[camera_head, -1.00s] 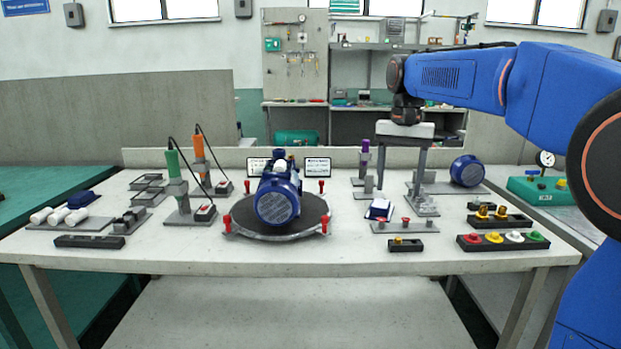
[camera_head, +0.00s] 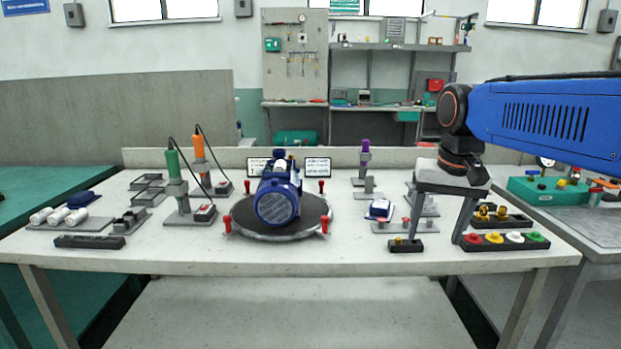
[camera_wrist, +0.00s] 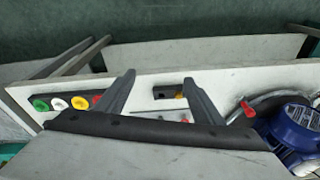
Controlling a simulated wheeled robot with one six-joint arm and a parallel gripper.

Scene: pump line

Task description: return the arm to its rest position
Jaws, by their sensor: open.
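My gripper (camera_head: 432,241) is on the right side of the head view, with its two grey fingers pointing down, spread apart and empty. My blue arm comes in from the right edge of the head view. Whether the fingertips clear the table top is hard to tell.
A blue pump (camera_head: 277,203) stands on a round dark turntable with red clamps at mid-table. A strip of coloured buttons (camera_head: 505,241) and a small black block (camera_head: 406,245) lie near the fingers. Two upright screwdrivers, green (camera_head: 173,164) and orange (camera_head: 198,146), stand left. A green box (camera_head: 548,190) is at right.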

